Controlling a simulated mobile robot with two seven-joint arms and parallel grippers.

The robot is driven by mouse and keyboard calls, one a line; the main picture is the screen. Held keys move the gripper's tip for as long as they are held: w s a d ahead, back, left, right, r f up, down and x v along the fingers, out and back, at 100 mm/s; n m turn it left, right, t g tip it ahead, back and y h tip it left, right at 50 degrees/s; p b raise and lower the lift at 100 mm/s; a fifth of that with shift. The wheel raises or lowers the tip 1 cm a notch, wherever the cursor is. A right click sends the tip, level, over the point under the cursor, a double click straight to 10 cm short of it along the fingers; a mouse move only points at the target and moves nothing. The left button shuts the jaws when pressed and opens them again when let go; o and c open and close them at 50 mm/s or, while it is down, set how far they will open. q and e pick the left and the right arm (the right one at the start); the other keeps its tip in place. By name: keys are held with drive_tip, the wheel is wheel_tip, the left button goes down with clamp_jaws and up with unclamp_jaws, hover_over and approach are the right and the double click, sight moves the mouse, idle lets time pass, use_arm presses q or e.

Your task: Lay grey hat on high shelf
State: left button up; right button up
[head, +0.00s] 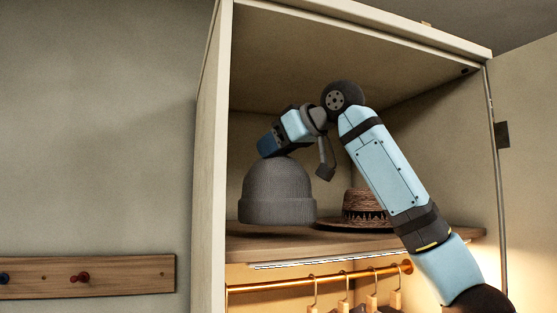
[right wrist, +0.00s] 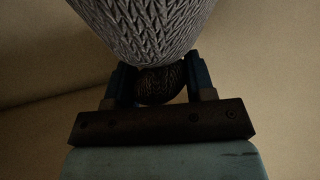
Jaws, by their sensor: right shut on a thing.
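The grey hat (head: 277,193) is a ribbed knit cap with a folded brim. In the head view it is upright inside the open wardrobe, over the left part of the high shelf (head: 290,245). Its brim is close above the board; I cannot tell whether it touches. My right gripper (head: 270,152) reaches in from the right and is shut on the top of the hat. In the right wrist view the grey knit (right wrist: 145,30) fills the top, and a dark bunch of it sits between the two fingers (right wrist: 160,85). My left gripper is not in view.
A woven straw hat (head: 364,205) with a dark patterned band sits on the shelf right of the grey hat, behind my right arm. Below the shelf is a brass rail (head: 330,277) with several hangers. The wardrobe's left side panel (head: 208,200) stands close by. A peg board (head: 110,276) is on the wall.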

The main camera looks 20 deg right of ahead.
sight(275, 178)
drive_tip(key=shift+f, duration=1.1)
drive_tip(key=shift+d+f, duration=0.15)
drive_tip(key=o, duration=1.2)
drive_tip(key=shift+a+f, duration=0.1)
drive_tip(key=shift+a, duration=0.1)
drive_tip(key=shift+c, duration=0.2)
drive_tip(key=shift+d, duration=0.1)
